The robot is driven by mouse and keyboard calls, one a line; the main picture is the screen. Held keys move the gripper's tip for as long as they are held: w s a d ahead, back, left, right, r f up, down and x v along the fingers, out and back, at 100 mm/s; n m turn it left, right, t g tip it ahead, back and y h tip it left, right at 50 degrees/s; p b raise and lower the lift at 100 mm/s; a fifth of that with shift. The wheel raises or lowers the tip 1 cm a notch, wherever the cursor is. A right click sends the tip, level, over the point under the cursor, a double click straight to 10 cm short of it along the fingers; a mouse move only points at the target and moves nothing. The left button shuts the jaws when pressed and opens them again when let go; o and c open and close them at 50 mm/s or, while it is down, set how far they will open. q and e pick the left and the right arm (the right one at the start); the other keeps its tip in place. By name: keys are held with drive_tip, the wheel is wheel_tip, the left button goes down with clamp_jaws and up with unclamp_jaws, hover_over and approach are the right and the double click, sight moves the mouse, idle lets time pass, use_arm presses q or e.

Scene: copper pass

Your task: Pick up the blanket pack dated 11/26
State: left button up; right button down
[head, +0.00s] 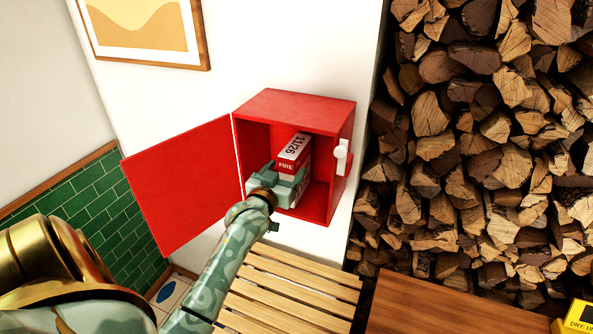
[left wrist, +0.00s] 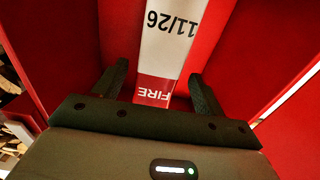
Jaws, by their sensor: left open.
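The blanket pack (head: 295,147) is a red and white box marked 11/26 and FIRE. It stands inside the open red wall cabinet (head: 300,107). My left gripper (head: 284,182) reaches into the cabinet at the pack's front. In the left wrist view the pack (left wrist: 171,35) lies between the two dark fingers of my left gripper (left wrist: 163,90), one on each side. The fingers are open, with a visible gap to the pack on both sides. The pack's lower part is partly hidden by the gripper. My right gripper is not in view.
The cabinet's red door (head: 190,185) hangs open to the left. A white latch (head: 341,156) is on the cabinet's right edge. Below are a slatted wooden surface (head: 290,285) and a brown wooden top (head: 440,305). Stacked firewood (head: 470,150) fills the right.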

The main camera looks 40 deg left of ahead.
use_arm(q)
drive_tip(key=x, duration=0.4)
drive_tip(key=shift+w+d+r, duration=0.1)
drive_tip(key=shift+w, duration=0.6)
drive_tip(key=shift+s, duration=0.15)
drive_tip(key=shift+c, duration=0.6)
drive_tip(key=c, duration=1.4)
drive_tip(key=shift+o, duration=0.2)
